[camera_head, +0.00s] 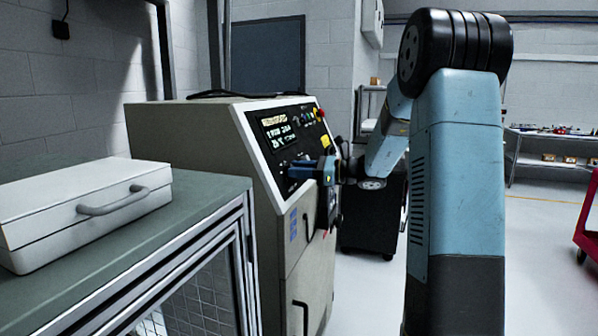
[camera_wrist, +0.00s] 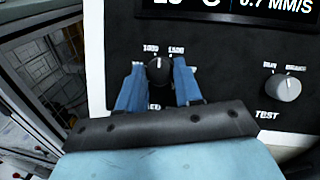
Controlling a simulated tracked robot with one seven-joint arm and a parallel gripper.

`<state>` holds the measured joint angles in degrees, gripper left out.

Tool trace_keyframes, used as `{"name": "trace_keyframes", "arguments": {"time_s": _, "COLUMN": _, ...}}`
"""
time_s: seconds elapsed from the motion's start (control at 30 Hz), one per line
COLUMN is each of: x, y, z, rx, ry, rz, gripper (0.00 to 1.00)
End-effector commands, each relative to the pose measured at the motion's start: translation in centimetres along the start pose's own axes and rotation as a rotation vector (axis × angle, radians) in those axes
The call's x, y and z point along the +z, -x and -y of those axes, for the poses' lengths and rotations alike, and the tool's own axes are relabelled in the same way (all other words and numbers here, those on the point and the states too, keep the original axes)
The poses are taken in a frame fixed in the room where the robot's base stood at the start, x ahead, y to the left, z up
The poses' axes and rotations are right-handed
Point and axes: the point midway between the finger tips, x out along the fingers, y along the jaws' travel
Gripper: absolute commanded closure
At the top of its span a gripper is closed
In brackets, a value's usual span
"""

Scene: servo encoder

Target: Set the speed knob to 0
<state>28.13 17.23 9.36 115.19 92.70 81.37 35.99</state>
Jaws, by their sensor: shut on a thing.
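The speed knob (camera_wrist: 158,72) is a dark round knob on the black control panel (camera_wrist: 215,50), near the middle of the wrist view. Its light pointer mark is near the top, between the labels 1000 and 1500. The label below it is mostly hidden by my gripper; only "ED" shows. My gripper (camera_wrist: 159,68) has its two blue fingers on either side of the knob, shut on it. In the head view my gripper (camera_head: 303,171) is at the lower part of the machine's panel and hides the knob.
A grey knob (camera_wrist: 287,88) labelled TEST sits right of the speed knob. A lit display (camera_head: 278,130) is above, and a red button (camera_head: 320,113) is at the panel's top right. A white case (camera_head: 85,205) lies on a bench at left. Open floor lies at right.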

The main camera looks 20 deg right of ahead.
Motion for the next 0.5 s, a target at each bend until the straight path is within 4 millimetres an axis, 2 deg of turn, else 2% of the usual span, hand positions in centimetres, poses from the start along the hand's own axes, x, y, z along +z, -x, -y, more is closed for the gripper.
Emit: {"name": "trace_keyframes", "arguments": {"time_s": 0.5, "x": 0.06, "y": -0.08, "z": 0.35, "rx": 0.214, "ry": 0.441, "rz": -0.025, "gripper": 0.96}}
